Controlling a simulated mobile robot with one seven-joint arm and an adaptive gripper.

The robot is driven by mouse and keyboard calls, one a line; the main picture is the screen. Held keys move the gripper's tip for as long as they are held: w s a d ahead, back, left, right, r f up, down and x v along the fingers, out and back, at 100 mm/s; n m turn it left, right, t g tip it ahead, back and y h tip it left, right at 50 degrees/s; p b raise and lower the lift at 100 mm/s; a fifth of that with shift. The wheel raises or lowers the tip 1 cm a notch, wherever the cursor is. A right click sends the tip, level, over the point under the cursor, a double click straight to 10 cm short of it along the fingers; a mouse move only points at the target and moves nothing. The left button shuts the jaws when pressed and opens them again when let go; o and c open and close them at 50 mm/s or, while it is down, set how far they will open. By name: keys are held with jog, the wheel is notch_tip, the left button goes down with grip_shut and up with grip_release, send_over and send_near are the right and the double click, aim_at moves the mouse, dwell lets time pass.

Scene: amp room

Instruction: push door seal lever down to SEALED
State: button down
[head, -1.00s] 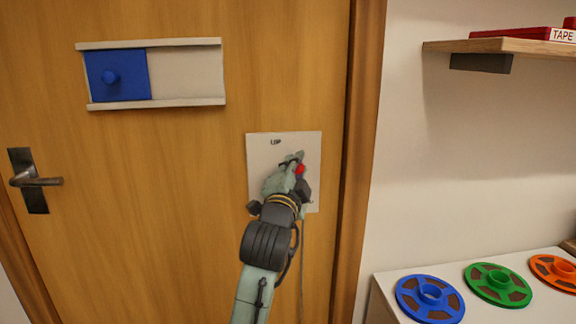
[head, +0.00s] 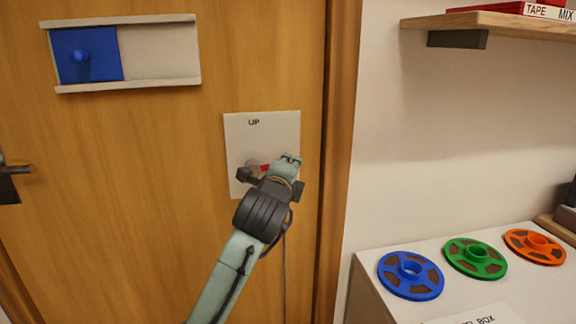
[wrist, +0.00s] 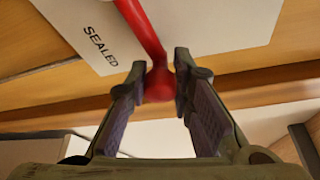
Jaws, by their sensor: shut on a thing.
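The door seal lever is red; a short stretch of it (head: 265,167) shows in the head view, running right from a round pivot at about mid-height on the pale plate (head: 262,139). The plate reads "UP" at its top. In the wrist view the plate (wrist: 205,20) shows the word "SEALED", and the lever's rounded red end (wrist: 159,84) sits between the fingers. My gripper (head: 289,161) is at the plate's right side, shut on the lever's end; its fingers also show in the wrist view (wrist: 160,68). The head view hides the lever's end and the lower plate.
The plate is on a wooden door (head: 150,200). A blue sliding panel (head: 90,58) is at upper left, a door handle (head: 12,170) at far left. A shelf (head: 490,22) juts from the right wall. Blue, green and orange reels lie on a white box (head: 380,310) at lower right.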

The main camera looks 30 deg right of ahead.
jog(key=shift+f, duration=0.25)
dwell(0.3)
jog(key=c, duration=1.4)
grip_release()
jog(key=v, duration=1.2)
jog(key=shift+r, duration=0.2)
